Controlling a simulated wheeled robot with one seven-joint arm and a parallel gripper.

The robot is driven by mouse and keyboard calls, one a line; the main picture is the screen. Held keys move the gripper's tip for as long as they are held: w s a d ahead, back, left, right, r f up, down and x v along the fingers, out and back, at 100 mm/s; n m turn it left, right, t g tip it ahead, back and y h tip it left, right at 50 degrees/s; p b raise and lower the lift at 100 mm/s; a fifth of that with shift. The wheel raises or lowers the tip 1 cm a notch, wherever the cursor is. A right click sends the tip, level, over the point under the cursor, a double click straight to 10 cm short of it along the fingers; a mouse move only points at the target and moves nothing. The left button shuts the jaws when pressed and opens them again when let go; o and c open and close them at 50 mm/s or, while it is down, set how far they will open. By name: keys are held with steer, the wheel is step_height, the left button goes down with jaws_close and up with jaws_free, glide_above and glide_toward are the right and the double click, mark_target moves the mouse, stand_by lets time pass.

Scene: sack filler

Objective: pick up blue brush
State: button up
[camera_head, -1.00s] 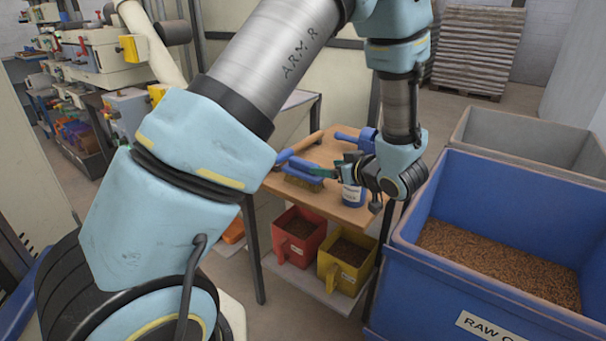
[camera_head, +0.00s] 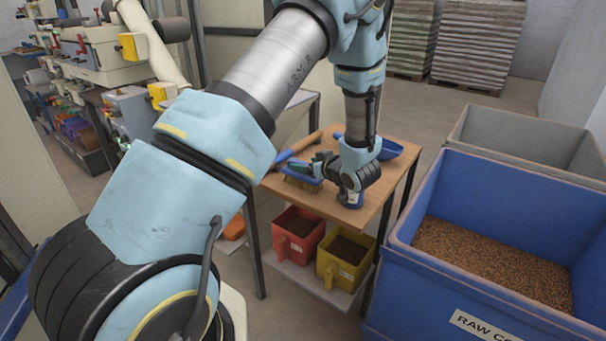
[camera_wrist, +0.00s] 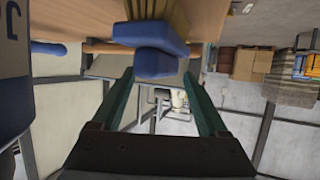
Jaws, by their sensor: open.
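The blue brush (camera_head: 301,184) lies on the wooden table, blue body up and tan bristles down. In the wrist view, the brush (camera_wrist: 150,37) is at the top centre, with its blue end just ahead of and roughly between the fingertips. My gripper (camera_head: 318,167) is beside the brush at its right, low over the table and partly hidden by my wrist. In the wrist view my gripper (camera_wrist: 159,76) shows two green fingers spread wide with nothing between them. I cannot tell whether a finger touches the brush.
A blue-and-white tub (camera_head: 350,199) stands under my wrist, very close; the tub (camera_wrist: 14,75) fills the wrist view's left edge. A blue scoop (camera_head: 388,149) and a wooden handle (camera_head: 304,143) lie behind. Red (camera_head: 297,238) and yellow (camera_head: 343,262) bins sit below. A blue crate (camera_head: 500,190) stands right.

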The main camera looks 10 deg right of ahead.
steer(key=shift+c, duration=0.4)
jaws_close()
stand_by(0.9)
